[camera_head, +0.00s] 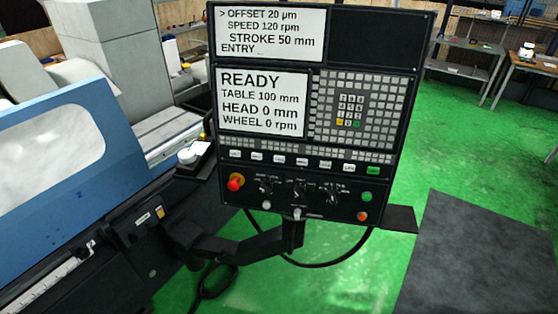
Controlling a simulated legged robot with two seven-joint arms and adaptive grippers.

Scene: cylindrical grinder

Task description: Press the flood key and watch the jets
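The grinder's black control panel (315,185) stands upright on an arm in the middle of the view. Its lower screen (262,101) reads READY, TABLE 100 mm, HEAD 0 mm, WHEEL 0 rpm. Its upper screen (270,32) shows offset 20 µm, speed 120 rpm, stroke 50 mm and a blank entry line. A row of white labelled keys (302,162) runs below the screens, with a green key (372,170) at its right end. The labels are too small to tell which is the flood key. No jets or coolant show. Neither gripper is in view.
A red knob (235,182) and several switches sit on the panel's lower part. The blue and grey grinder (60,160) fills the left. A dark mat (480,255) lies on the green floor at the right. Workbenches (490,50) stand at the back right.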

